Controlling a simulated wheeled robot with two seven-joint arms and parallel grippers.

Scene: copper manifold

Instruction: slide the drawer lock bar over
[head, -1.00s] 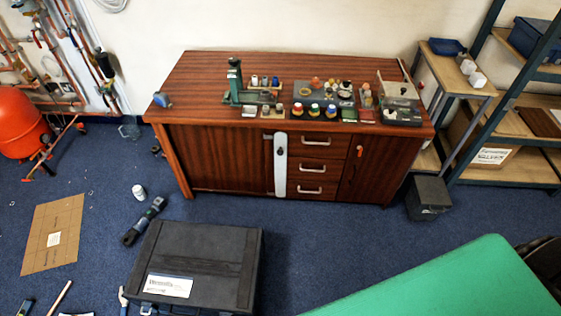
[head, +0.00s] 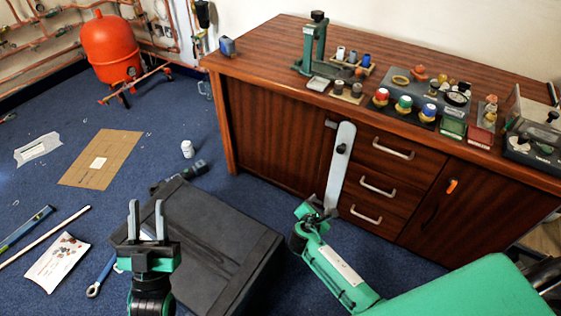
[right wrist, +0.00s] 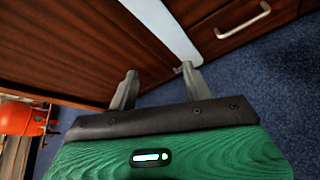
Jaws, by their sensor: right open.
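The lock bar (head: 342,165) is a pale grey upright strip with a black knob (head: 341,149). It stands on the cabinet front along the left edge of the drawers (head: 378,184). In the right wrist view the lower part of the bar (right wrist: 163,24) shows beyond the fingers. My right gripper (head: 320,207) is low in front of the cabinet by the bar's lower end, open, with nothing between its fingers (right wrist: 158,84). Whether a finger touches the bar I cannot tell. My left gripper (head: 147,205) is open and empty, pointing up, well left of the bar.
A black case (head: 205,235) lies on the floor between my left gripper and the cabinet. The cabinet top (head: 270,45) holds a green press, bottles and caps. An orange catch (head: 452,186) is on the right door. A red tank (head: 112,48) stands at the back left.

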